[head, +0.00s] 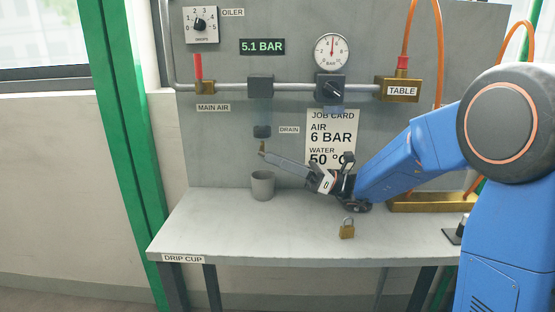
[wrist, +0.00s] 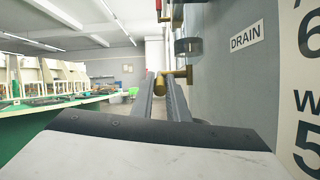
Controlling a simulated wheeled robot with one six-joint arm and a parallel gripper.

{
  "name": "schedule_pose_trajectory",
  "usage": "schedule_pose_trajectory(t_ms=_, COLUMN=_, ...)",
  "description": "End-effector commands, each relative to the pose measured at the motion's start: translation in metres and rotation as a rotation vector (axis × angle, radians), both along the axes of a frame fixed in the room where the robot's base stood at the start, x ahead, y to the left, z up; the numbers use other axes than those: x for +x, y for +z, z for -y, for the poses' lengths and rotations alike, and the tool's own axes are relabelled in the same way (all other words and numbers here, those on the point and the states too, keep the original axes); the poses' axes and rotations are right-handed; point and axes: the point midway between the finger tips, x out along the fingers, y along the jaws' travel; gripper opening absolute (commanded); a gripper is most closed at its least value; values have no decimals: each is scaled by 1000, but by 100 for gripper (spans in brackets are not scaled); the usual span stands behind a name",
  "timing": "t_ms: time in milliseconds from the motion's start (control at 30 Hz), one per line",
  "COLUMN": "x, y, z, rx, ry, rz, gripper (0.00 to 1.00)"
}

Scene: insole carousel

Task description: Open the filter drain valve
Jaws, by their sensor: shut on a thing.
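The filter drain valve is a small brass fitting (head: 262,145) under the dark lower cap of the clear filter bowl (head: 262,113), beside the DRAIN label (head: 289,130). In the wrist view the brass valve (wrist: 184,76) shows at the far end of my fingers, with a short cross part. My gripper (head: 263,154) reaches in from the right, its fingertips at the valve. In the wrist view my gripper (wrist: 160,78) is shut on the drain valve, though the exact contact is small and partly hidden by the fingers.
A grey drip cup (head: 263,186) stands on the bench (head: 210,225) below the valve. A brass padlock (head: 347,229) lies at the right. The red-handled main air valve (head: 198,70) and the pressure gauge (head: 332,50) are above on the panel. The bench's left part is clear.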

Motion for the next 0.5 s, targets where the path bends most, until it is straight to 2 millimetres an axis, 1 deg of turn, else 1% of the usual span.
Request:
schedule_pose_trajectory(t_ms=200, x=0, y=0, z=0, rx=-1, ry=0, rz=-1, gripper=0)
schedule_pose_trajectory(t_ms=233, x=0, y=0, z=0, rx=-1, ry=0, rz=-1, gripper=19)
schedule_pose_trajectory(t_ms=300, x=0, y=0, z=0, rx=-2, ry=0, rz=-1, gripper=33)
schedule_pose_trajectory(t_ms=500, x=0, y=0, z=0, rx=-2, ry=0, rz=-1, gripper=33)
